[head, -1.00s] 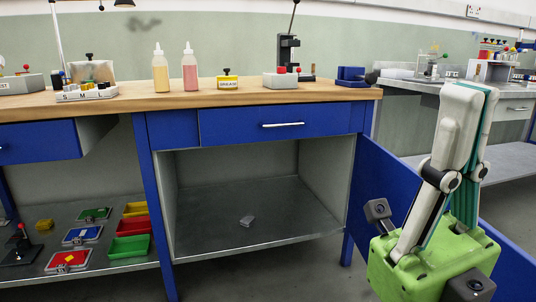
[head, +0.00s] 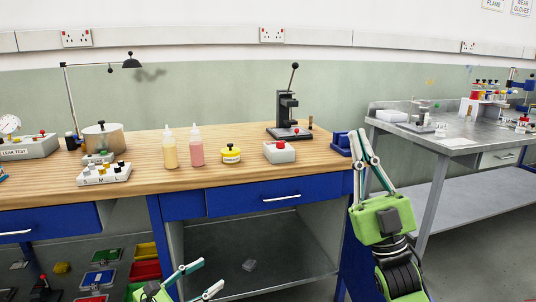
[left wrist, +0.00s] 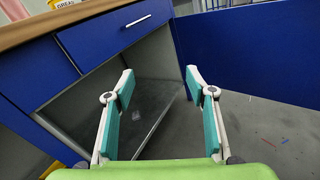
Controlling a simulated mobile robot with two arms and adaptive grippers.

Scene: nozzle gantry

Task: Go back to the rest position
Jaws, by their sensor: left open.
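My left gripper (head: 211,275) is low at the bottom of the head view, in front of the open cupboard under the wooden bench. It is open, with nothing between its fingers. In the left wrist view its two fingers (left wrist: 159,72) stand apart, with the cupboard to the left and the blue door ahead and to the right. My right gripper (head: 357,133) points up at the bench's right end. Its fingertips come together, and I see nothing held between them.
The wooden bench (head: 100,195) carries bottles (head: 197,150), a yellow pot (head: 231,155), a press (head: 285,117) and a lamp. A small grey block (head: 249,265) lies in the cupboard. The open blue door (left wrist: 265,55) stands to the right. A metal table (head: 440,138) is further right.

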